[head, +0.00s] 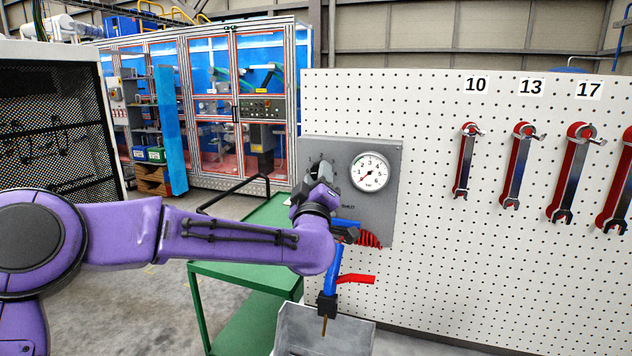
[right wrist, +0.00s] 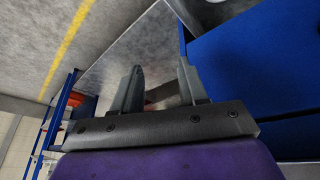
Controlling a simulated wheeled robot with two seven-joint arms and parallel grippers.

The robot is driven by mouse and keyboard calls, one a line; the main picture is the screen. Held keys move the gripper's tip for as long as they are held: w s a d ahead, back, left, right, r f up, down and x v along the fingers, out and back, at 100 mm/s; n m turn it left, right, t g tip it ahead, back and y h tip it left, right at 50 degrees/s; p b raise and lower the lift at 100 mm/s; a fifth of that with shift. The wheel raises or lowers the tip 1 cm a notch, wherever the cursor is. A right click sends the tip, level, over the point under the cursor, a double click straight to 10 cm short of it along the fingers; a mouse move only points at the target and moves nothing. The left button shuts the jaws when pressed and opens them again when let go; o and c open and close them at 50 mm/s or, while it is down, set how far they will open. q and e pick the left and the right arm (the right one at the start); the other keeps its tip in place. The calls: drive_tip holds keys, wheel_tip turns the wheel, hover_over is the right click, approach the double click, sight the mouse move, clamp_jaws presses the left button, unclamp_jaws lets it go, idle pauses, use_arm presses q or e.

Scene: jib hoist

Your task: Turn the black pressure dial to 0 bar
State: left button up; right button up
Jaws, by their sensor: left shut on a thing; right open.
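The grey regulator panel (head: 382,215) hangs on the white pegboard. It carries a round white gauge (head: 370,172) at its upper right, with a scale in bar. The needle is too small to read surely. My left gripper (head: 318,172) is at the panel's upper left, beside the gauge, and is shut on the black dial, which is mostly hidden by the fingers. My right gripper (right wrist: 158,88) shows in the right wrist view; its two fingers are apart with nothing between them.
Below the panel hang a blue tool with a red lever (head: 356,279) and a red coiled hose (head: 369,240). A grey bin (head: 350,334) stands beneath. A green cart (head: 237,276) is behind my left arm. Wrenches (head: 518,165) hang at right. A blue surface (right wrist: 265,70) lies right of my right gripper.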

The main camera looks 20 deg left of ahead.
idle(0.4)
use_arm(q)
drive_tip(key=o, duration=0.9)
drive_tip(key=shift+o, duration=0.8)
drive_tip(key=shift+w+d, duration=0.1)
drive_tip(key=shift+w, duration=0.05)
drive_tip(key=shift+f, duration=0.1)
drive_tip(key=b+v, duration=0.5)
drive_tip(key=v, duration=0.5)
drive_tip(key=shift+s, duration=0.35)
